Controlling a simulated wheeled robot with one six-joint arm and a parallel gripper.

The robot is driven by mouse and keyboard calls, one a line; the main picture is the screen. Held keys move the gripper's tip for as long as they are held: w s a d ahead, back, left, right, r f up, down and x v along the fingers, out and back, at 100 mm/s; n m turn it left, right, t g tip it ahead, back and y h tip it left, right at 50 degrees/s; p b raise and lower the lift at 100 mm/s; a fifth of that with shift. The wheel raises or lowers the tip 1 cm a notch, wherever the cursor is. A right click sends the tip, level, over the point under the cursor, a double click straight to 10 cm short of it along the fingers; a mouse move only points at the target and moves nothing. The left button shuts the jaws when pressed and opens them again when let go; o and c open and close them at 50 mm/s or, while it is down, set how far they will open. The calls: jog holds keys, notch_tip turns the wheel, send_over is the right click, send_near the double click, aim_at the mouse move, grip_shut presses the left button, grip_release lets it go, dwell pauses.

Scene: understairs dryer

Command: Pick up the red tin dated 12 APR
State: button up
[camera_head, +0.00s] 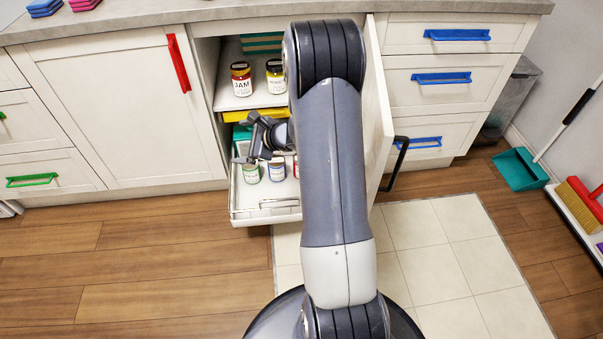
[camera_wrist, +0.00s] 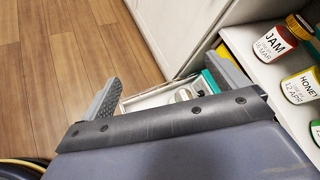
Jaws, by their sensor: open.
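My gripper (camera_head: 250,145) is open and empty, above the left part of the pulled-out lower shelf (camera_head: 243,205). In the wrist view its two fingers (camera_wrist: 165,88) stand wide apart, with part of the shelf and a pale round top between them. On the lower shelf are two pale jars with green (camera_head: 250,174) and bluish (camera_head: 277,171) labels. A sliver of a red item (camera_head: 296,167) shows beside them; my arm hides most of it, and its date cannot be read. No tin clearly reading 12 APR shows.
The open cabinet door (camera_head: 376,110) stands right of my arm. Floor in front is clear.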

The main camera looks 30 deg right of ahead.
jog(key=d+f+m+t+h+b, duration=0.2)
jog(key=d+f+m+h+b, duration=0.55)
jog(key=d+f+m, duration=1.3)
jog(key=w+d+f+n+b, duration=0.1)
jog(key=w+f, duration=0.1)
jog(key=f, duration=0.1)
jog(key=w+d+f+n+h, duration=0.1)
jog(key=w+d+f+n, duration=0.1)
jog(key=w+f, duration=0.1)
jog(key=w+d+f+n+h+b, duration=0.1)
jog(key=w+d+f+n, duration=0.1)
jog(key=w+f, duration=0.1)
jog(key=shift+w+f+b, duration=0.2)
jog(key=shift+f+b, duration=0.15)
jog(key=shift+f, duration=0.3)
jog(key=shift+x, duration=0.8)
jog(key=shift+r, duration=0.15)
jog(key=shift+c, duration=0.2)
jog(key=shift+y, duration=0.25)
jog(key=c, duration=1.3)
